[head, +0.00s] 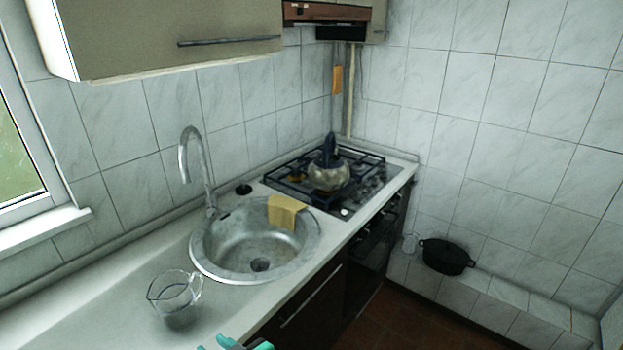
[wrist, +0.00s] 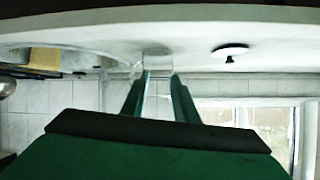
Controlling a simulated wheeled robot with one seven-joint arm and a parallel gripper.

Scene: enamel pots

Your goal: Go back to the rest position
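My gripper (head: 243,345) shows at the bottom edge of the head view as teal fingertips, low by the front of the counter. In the wrist view its two green fingers (wrist: 158,98) stand apart with a gap between them, and I see nothing held. The wrist picture appears upside down, with the counter at the top. A clear glass measuring jug (head: 176,297) stands on the counter, left of my gripper in the head view. A clear shape that looks like the jug shows beyond the fingertips in the wrist view (wrist: 153,62), apart from them as far as I can tell.
A round sink (head: 215,262) with a tap (head: 190,160) and a yellow cloth (head: 284,211) is set in the counter (head: 110,300). A kettle (head: 328,174) stands on the hob. A black pot (head: 446,257) is at the right wall. A cupboard (head: 170,40) hangs above.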

